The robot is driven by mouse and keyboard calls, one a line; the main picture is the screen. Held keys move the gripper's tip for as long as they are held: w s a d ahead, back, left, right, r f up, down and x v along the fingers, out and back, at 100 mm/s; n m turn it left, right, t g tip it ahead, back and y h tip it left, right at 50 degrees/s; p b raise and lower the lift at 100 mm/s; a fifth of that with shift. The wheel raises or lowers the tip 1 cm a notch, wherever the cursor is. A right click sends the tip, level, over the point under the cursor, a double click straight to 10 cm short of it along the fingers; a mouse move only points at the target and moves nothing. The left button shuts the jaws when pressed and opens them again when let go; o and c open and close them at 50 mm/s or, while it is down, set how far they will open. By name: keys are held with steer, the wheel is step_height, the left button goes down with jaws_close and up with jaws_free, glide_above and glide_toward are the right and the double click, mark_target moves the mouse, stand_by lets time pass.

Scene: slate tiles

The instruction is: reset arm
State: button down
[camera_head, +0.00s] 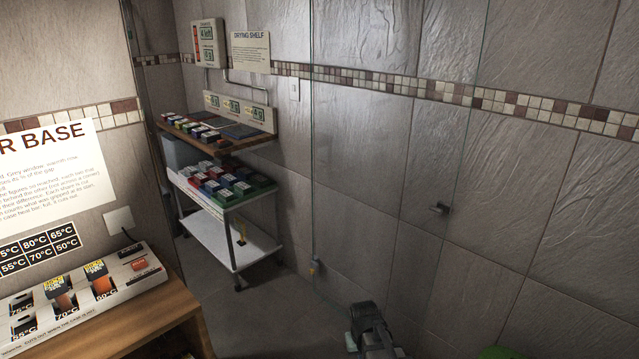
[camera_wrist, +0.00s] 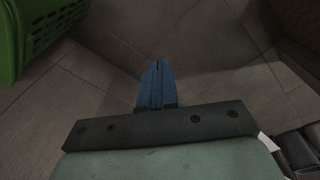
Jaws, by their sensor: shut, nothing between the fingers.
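My gripper shows in the wrist view, its two blue fingers (camera_wrist: 157,84) together with nothing between them. The fingers point over the bare tiled floor (camera_wrist: 200,70). In the head view a dark part of my arm (camera_head: 370,330) shows at the bottom, right of centre; the fingertips cannot be made out there.
A green basket (camera_wrist: 40,35) is at the wrist view's upper left. A wooden counter (camera_head: 150,325) with a heater base (camera_head: 120,275) is at the head view's left. A wall shelf (camera_head: 225,145) and a white trolley (camera_head: 222,240), both with coloured items, stand behind. Floor between is clear.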

steer(key=s+d+f+m, duration=0.1)
steer(key=s+d+f, duration=0.1)
steer(key=s+d, duration=0.4)
steer(key=s+f+g, duration=0.2)
steer(key=s+f, duration=0.4)
steer(key=s, duration=0.4)
steer(key=s+a+f+g, duration=0.1)
steer(key=s+f+g, duration=0.2)
steer(key=s+f, duration=0.4)
steer(key=s+f+g, duration=0.2)
steer(key=s+f, duration=0.5)
steer(key=s, duration=0.5)
steer(key=shift+s+a+f+y, duration=0.2)
steer(key=shift+s+a+y, duration=0.05)
steer(key=shift+s+y, duration=0.15)
